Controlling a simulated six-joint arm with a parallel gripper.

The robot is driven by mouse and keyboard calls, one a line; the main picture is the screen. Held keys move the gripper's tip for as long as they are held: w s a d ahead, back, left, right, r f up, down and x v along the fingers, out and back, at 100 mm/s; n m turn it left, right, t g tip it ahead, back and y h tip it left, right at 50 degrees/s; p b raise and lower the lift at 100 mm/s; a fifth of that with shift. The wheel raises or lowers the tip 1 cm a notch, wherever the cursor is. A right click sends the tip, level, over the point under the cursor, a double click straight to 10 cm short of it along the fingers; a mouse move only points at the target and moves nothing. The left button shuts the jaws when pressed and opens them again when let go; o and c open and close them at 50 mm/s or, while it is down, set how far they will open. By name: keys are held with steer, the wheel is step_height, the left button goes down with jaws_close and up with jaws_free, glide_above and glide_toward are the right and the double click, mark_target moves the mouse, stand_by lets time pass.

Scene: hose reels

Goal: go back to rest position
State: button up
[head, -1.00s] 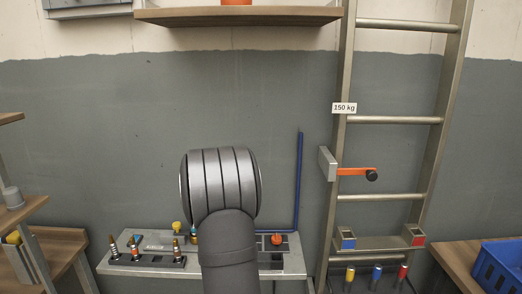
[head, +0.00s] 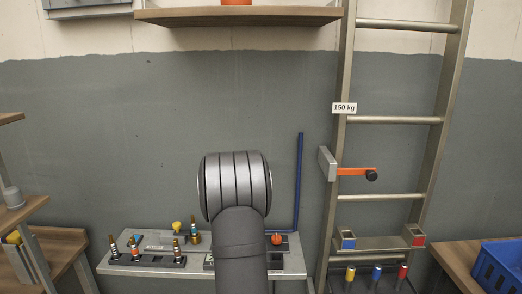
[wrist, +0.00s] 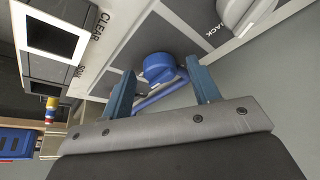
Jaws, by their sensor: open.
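My gripper (wrist: 161,92) shows in the wrist view with its two blue-grey fingers spread apart; it is open. A blue round part (wrist: 158,67) shows beyond and between the fingertips, with a blue pipe (wrist: 150,102) running near it. Nothing appears gripped. In the head view my own arm link stands in front of the bench (head: 290,262) and hides part of it; the gripper is hidden there.
Several small fittings (head: 136,250) stand on the bench's left part, with an orange knob (head: 277,239) at its right. A blue pipe (head: 299,180) runs up the wall. A ladder (head: 340,120) with an orange lever (head: 352,172) stands right. A blue crate (head: 500,265) sits far right.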

steer(key=shift+d+n+t+y, duration=0.2)
steer(key=shift+n+y, duration=0.4)
steer(key=shift+n, duration=1)
steer(key=shift+d+n+t+y, duration=0.15)
steer(key=shift+n+y, duration=0.45)
steer(key=shift+n, duration=1)
steer(key=shift+d+n+y, duration=0.1)
steer(key=shift+n+y, duration=0.4)
steer(key=shift+n, duration=0.9)
steer(key=shift+n+y, duration=0.5)
steer(key=shift+n, duration=0.9)
